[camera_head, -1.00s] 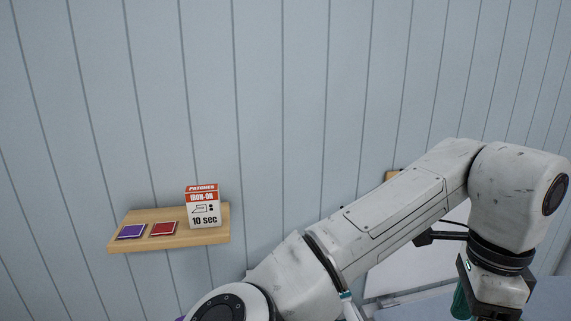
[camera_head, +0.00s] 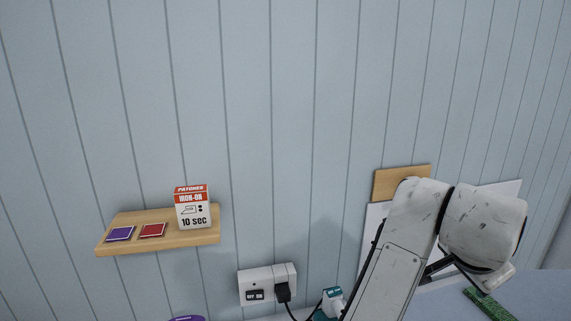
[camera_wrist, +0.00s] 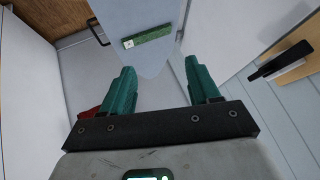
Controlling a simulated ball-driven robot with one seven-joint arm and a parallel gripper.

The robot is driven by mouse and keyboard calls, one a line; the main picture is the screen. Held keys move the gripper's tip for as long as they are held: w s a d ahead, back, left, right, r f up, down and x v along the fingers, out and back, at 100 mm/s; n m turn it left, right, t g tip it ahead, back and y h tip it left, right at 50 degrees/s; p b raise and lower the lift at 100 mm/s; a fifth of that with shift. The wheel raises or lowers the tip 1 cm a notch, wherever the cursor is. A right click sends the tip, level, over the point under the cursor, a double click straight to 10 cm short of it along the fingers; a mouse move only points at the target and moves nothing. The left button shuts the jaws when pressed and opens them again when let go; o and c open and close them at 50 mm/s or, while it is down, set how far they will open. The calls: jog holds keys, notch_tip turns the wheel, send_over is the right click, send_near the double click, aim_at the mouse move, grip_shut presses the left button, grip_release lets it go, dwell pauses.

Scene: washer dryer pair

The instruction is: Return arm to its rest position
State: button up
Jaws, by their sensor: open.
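My arm (camera_head: 397,255) rises from the bottom of the head view and bends at a white joint at the right. The gripper is hidden in that view. In the wrist view my gripper (camera_wrist: 163,90) shows two green fingers spread apart. Nothing is between the fingertips. Beyond them are a light grey surface and a blue-grey surface with a green strip (camera_wrist: 147,37) on it, apart from the fingers. A red thing (camera_wrist: 90,112) shows partly behind the left finger.
A wooden shelf (camera_head: 160,241) holds a purple patch (camera_head: 119,234), a red patch (camera_head: 152,230) and an iron-on box (camera_head: 193,208). A wall socket (camera_head: 265,282) has a black plug in it. A teal and white thing (camera_head: 329,302) stands beside my arm. A green strip (camera_head: 490,303) lies at lower right.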

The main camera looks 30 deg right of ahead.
jog(key=w+a+f+n+t+y, duration=0.1)
jog(key=w+a+f+n+t, duration=0.4)
jog(key=f+n, duration=0.7)
jog(key=a+f+n+y, duration=0.1)
jog(key=a+f+n, duration=0.1)
jog(key=a, duration=0.1)
jog(key=s+a+f+n+y, duration=0.1)
jog(key=a+f, duration=0.1)
jog(key=f, duration=0.1)
jog(key=a+f+n+y, duration=0.1)
jog(key=a+f+n, duration=0.1)
jog(key=a+f, duration=0.1)
jog(key=shift+s+a+f+n+g, duration=0.15)
jog(key=shift+a+n+g, duration=0.15)
jog(key=shift+g, duration=0.1)
jog(key=s+a+f+n+g+y, duration=0.1)
jog(key=s+a+f+n+y, duration=0.25)
jog(key=s+a+f, duration=0.4)
jog(key=s+f+g+b, duration=0.2)
jog(key=s+f+b, duration=0.2)
jog(key=f, duration=0.3)
jog(key=s+f+g+b, duration=0.2)
jog(key=s+f+b, duration=0.2)
jog(key=f+b, duration=0.2)
notch_tip(320, 180, down, 2)
jog(key=shift+d+f+m, duration=0.2)
jog(key=shift+d+m, duration=0.05)
jog(key=shift+m, duration=0.2)
